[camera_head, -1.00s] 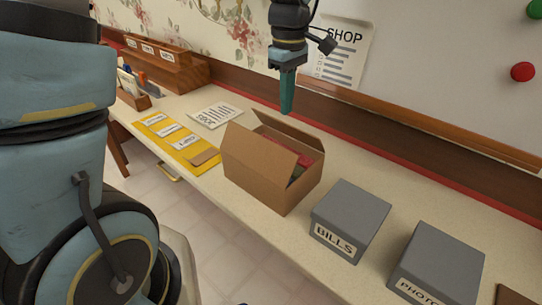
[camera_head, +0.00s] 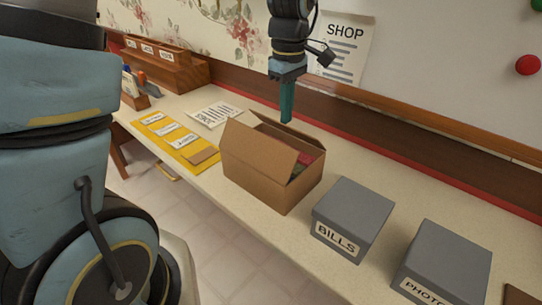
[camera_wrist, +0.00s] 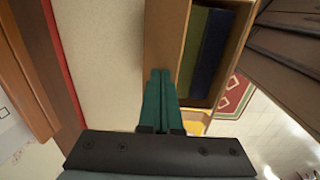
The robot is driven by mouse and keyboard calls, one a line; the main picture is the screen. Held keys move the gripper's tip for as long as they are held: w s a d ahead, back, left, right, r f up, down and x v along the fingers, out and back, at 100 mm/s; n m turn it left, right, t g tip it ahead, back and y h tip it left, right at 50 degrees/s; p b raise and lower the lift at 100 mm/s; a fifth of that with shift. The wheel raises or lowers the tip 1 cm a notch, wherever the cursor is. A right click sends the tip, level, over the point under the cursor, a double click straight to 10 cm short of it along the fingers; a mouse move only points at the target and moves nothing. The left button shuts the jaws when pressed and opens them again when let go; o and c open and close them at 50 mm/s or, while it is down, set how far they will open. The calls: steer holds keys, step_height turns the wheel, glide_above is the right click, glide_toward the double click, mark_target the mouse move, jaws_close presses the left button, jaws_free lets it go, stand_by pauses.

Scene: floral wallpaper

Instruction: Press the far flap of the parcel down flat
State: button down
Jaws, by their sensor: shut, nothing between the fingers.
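The parcel (camera_head: 262,178) is an open brown cardboard box on the counter. Its near flap (camera_head: 258,146) stands up and leans over the opening. Its far flap (camera_head: 302,142) is raised along the wall side, and the near flap partly hides the interior. In the wrist view the far flap (camera_wrist: 165,35) is a brown strip beside the opening, with green and dark blue contents (camera_wrist: 208,50). My gripper (camera_head: 286,120) points down with its teal fingers together and empty, its tips at the far flap's upper edge. I cannot tell whether they touch. The fingers also show in the wrist view (camera_wrist: 160,75).
Grey boxes marked BILLS (camera_head: 350,220) and PHOTO (camera_head: 440,265) stand right of the parcel. A yellow folder (camera_head: 175,140) and a printed sheet (camera_head: 214,115) lie to its left. The wall (camera_head: 400,125) rises close behind; a narrow counter strip is free there.

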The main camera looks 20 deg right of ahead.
mark_target(286, 128)
steer(key=shift+f+b, duration=1.25)
steer(key=shift+f, duration=1.05)
steer(key=shift+r, duration=0.1)
step_height(286, 128, up, 11)
steer(key=p, duration=0.9)
steer(key=w+a+f+m+t, duration=0.1)
steer(key=a+m, duration=0.6)
steer(key=a, duration=2.2)
steer(key=shift+a+f+t, duration=0.25)
steer(key=shift+f+t, duration=0.05)
steer(key=shift+f, duration=0.55)
